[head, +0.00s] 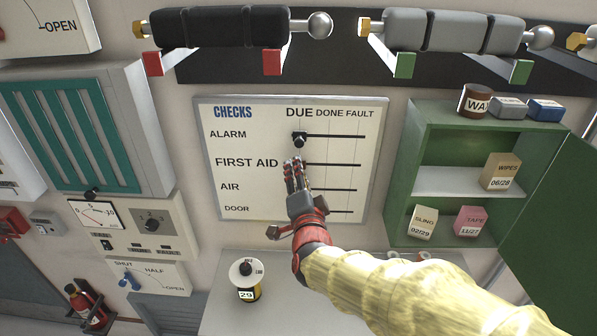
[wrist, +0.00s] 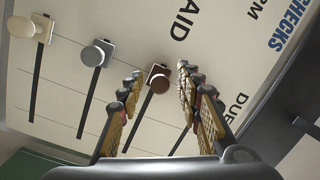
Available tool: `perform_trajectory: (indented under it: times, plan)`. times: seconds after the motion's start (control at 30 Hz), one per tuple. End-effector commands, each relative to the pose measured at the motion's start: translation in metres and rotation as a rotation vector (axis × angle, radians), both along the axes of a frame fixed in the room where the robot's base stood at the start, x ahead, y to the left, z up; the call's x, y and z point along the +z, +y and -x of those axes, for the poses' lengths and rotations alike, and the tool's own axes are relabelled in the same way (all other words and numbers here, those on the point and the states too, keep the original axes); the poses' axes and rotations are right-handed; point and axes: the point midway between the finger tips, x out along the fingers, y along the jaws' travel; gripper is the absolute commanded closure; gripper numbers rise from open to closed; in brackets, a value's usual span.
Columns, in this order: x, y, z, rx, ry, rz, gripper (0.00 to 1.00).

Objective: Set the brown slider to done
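The CHECKS board (head: 255,195) has rows ALARM, FIRST AID, AIR and DOOR, and columns DUE, DONE and FAULT. The brown slider knob (wrist: 158,79) is in the FIRST AID row, at the DUE end of its slot. In the head view my gripper hides this knob, while the rest of its slot (head: 340,165) shows to the right. My gripper (head: 293,163) is at the board. In the wrist view my gripper (wrist: 160,72) is open, with one finger on each side of the brown knob. Gaps show between the knob and the fingers.
A black knob (head: 299,139) sits at DUE in the ALARM row, just above my fingers. A grey knob (wrist: 97,55) and a cream knob (wrist: 22,28) are on neighbouring slots. A green cabinet (head: 398,180) stands open at right. A labelled bottle (head: 246,280) stands below the board.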

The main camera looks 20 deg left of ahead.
Motion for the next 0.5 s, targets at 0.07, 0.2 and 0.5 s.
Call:
perform_trajectory:
  times: [0.07,0.2,0.5]
  plan:
    - [-0.0003,0.0015,-0.0047,0.0,0.0,0.001,0.65]
    - [-0.0001,0.0026,-0.0069,0.0,0.0,0.001,0.65]
    - [-0.0002,0.0027,-0.0066,0.0,0.0,0.001,0.72]
